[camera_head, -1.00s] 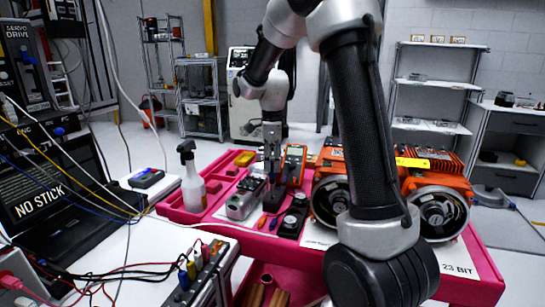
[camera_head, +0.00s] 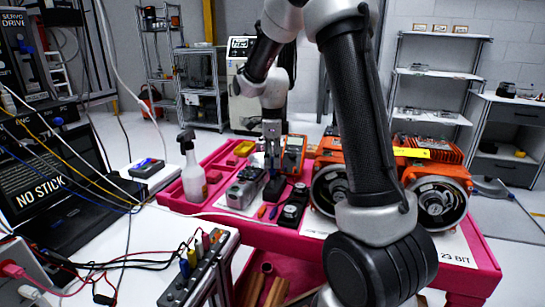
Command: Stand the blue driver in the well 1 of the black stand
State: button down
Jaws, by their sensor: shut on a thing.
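My gripper (camera_head: 272,165) points down over the pink cart, in the middle of the head view. Its fingers are close together on a thin thing, taken as the blue driver; its colour and tilt are too small to make out. The black stand, seen as a small dark block (camera_head: 274,189), is directly below the fingertips. Its wells cannot be told apart, and I cannot tell whether the held thing is inside one. A small blue-handled piece (camera_head: 273,212) and a red-orange one (camera_head: 262,211) lie in front of the block.
On the pink cart (camera_head: 480,259) are a spray bottle (camera_head: 193,178), an orange multimeter (camera_head: 293,155), a grey device (camera_head: 246,190), a black device (camera_head: 293,207) and orange motor units (camera_head: 330,190). My arm hides part of the cart's right side. A cable crosses the front.

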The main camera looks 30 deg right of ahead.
jog(key=shift+f, duration=0.95)
jog(key=c, duration=1.1)
grip_release()
jog(key=shift+c, duration=0.2)
jog(key=shift+r, duration=0.2)
jog(key=shift+c, duration=0.3)
jog(key=shift+r, duration=3.6)
jog(key=shift+s, duration=0.1)
